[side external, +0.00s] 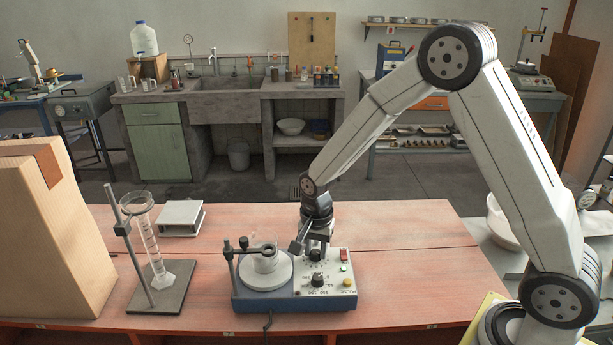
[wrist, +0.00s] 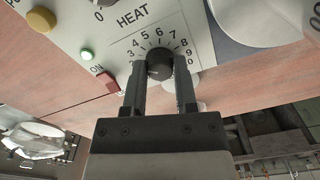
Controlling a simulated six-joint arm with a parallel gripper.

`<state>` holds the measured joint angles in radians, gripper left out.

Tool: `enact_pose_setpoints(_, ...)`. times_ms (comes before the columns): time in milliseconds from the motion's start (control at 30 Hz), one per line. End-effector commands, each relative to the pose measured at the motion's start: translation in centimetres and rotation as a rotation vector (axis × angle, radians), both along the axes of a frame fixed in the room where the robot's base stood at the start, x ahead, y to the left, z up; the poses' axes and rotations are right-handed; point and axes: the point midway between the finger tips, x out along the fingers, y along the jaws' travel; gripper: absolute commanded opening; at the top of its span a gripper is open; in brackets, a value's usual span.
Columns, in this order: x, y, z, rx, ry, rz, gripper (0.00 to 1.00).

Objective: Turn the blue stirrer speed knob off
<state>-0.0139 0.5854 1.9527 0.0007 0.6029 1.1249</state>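The stirrer (side external: 333,297) is a blue-sided unit with a white panel on the bench. The knob at my gripper (wrist: 160,65) looks black, not blue, in the wrist view (wrist: 159,62). Numbers up to 10 ring it, and a pale pointer mark shows low on its left. My two fingers stand on either side of this knob, very close to its sides; I cannot tell whether they press on it. A second black knob (side external: 317,281) sits nearer the side camera. The word HEAT lies between the two knobs.
A beaker (side external: 266,259) stands on the stirrer's round plate (side external: 264,281), beside a clamp post. A red switch (wrist: 107,82), a lit green lamp (wrist: 87,55) and a yellow button (wrist: 40,18) share the panel. A cylinder on a stand (side external: 155,300) and a cardboard box (side external: 50,240) are at left.

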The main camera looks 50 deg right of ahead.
Motion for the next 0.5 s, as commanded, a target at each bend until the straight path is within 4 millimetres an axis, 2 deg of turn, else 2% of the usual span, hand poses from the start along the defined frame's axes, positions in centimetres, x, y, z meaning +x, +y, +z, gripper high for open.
enact_pose_setpoints(500,0.04,0.02,0.04,0.000,-0.001,0.060,0.00)
